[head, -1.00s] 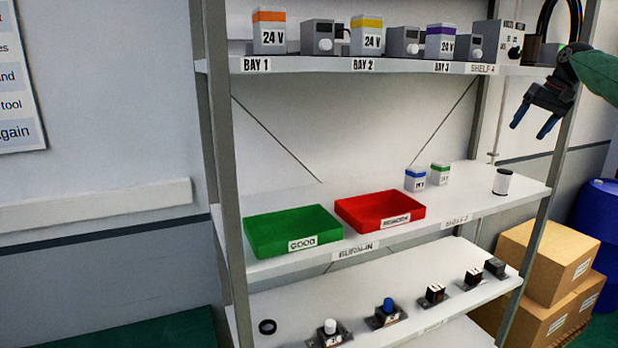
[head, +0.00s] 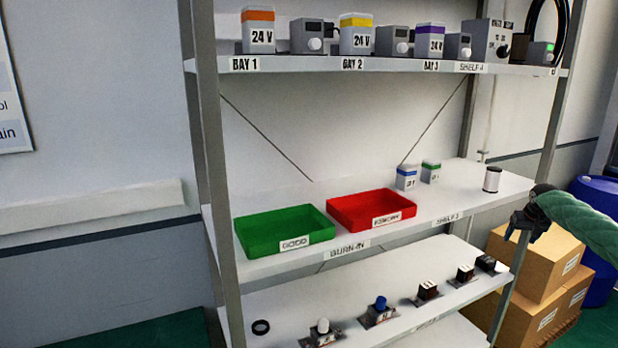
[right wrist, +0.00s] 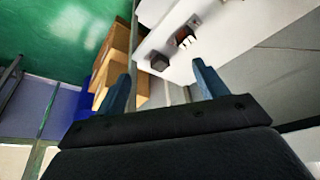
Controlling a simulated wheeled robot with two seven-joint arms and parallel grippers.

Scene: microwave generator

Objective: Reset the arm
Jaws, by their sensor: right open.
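My right gripper (head: 522,228) is at the right side of the shelf rack, in front of its right post and lower than the middle shelf's surface. My green right arm comes in from the right edge. In the right wrist view the two blue fingers (right wrist: 160,85) stand wide apart with nothing between them. Beyond them are the lower shelf and the cardboard boxes. My left gripper is in neither view.
The rack holds a green tray (head: 285,241), a red tray (head: 352,206) and a white cylinder (head: 492,179) on its middle shelf. Several small devices sit on the lower shelf. Cardboard boxes (head: 535,262) and a blue barrel (head: 600,197) stand at the right.

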